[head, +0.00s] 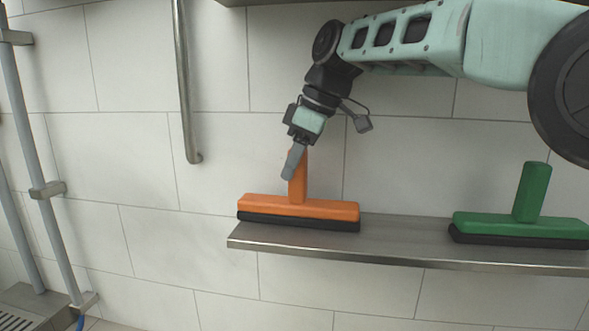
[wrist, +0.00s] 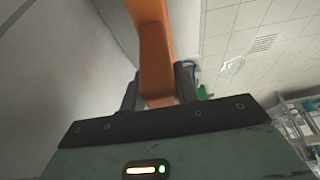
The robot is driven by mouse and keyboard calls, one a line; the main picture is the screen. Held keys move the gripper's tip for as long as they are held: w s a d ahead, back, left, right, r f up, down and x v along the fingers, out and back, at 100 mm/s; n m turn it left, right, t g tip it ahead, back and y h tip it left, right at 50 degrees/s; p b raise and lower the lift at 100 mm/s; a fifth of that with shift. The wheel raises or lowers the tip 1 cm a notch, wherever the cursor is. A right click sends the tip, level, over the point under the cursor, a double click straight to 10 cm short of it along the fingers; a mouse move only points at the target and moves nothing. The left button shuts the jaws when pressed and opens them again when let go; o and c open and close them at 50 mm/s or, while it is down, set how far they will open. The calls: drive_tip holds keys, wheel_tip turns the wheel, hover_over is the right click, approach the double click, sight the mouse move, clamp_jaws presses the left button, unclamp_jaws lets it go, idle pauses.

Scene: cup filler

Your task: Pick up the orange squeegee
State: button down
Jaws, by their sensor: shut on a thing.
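The orange squeegee (head: 297,206) stands upright on the left end of the metal shelf (head: 400,238) in the head view, its black rubber edge down and its handle up. My gripper (head: 295,163) is at the upper part of the handle and is shut on it. In the wrist view the orange handle (wrist: 156,60) sits between the two dark fingers of my gripper (wrist: 160,88). The fingers hide part of the handle in the head view. The squeegee's black edge appears to rest on the shelf.
A green squeegee (head: 522,220) stands on the same shelf to the right, with bare shelf between the two. A vertical metal bar (head: 186,80) hangs on the tiled wall to the left. Grey pipes (head: 40,160) run down at the far left.

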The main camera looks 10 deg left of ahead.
drive_tip(key=shift+r+p, duration=1.75)
drive_tip(key=shift+p, duration=0.3)
drive_tip(key=shift+s+f+b, duration=0.15)
drive_tip(key=shift+s+b, duration=0.05)
drive_tip(key=shift+b, duration=0.15)
drive_tip(key=s+d+b, duration=0.1)
drive_tip(key=s+b, duration=0.7)
drive_tip(key=s, duration=0.9)
drive_tip(key=shift+s, duration=0.25)
drive_tip(key=c, duration=1.7)
unclamp_jaws()
clamp_jaws()
